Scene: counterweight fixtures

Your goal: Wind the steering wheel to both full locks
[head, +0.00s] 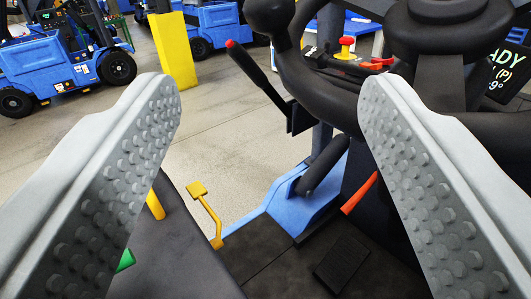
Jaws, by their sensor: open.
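The black steering wheel (323,97) fills the upper right of the head view, with its round hub at the top right. A dark spinner knob (268,17) stands on the left part of its rim. My gripper (268,95) is open, with a grey studded finger on each side. Nothing is held between the fingers. The right finger overlaps part of the wheel in the picture; I cannot tell whether it touches it. The wheel's right and far parts run out of frame or are hidden.
A black lever with a red tip (250,68) stands left of the wheel. A display (508,65) shows at the right edge. Below are a yellow pedal lever (206,212), an orange-red lever (360,194) and a black pedal (342,262). A yellow post (173,50) and blue forklifts (60,75) stand beyond.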

